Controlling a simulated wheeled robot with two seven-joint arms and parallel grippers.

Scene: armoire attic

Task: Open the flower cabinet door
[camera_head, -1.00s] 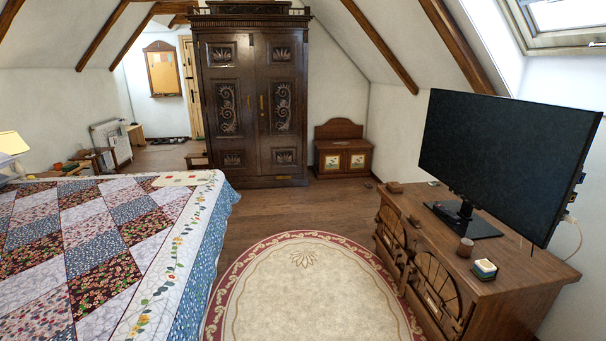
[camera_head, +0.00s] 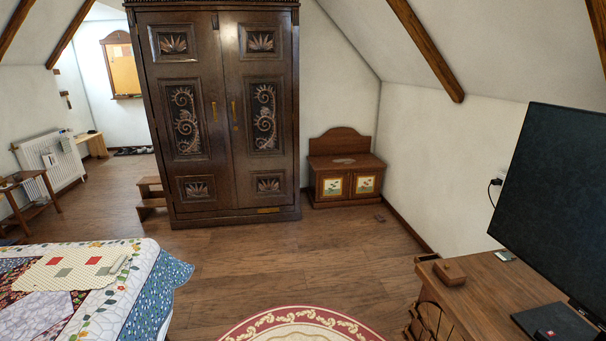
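A low wooden cabinet (camera_head: 349,187) stands against the back wall, right of the armoire. It has a raised curved backboard and two small front doors. The left door (camera_head: 332,187) and the right door (camera_head: 366,184) each bear a pale panel with a small flower-like picture. Both doors look shut. The tall dark armoire (camera_head: 221,120) has carved panels and two brass handles, and its doors are shut too. Neither of my grippers shows in the head view.
The bed (camera_head: 110,290) is at the lower left. A wooden dresser (camera_head: 490,290) with a black television (camera_head: 560,200) stands at the right. The wooden floor (camera_head: 290,255) between is clear, with a round rug (camera_head: 300,325) at the bottom.

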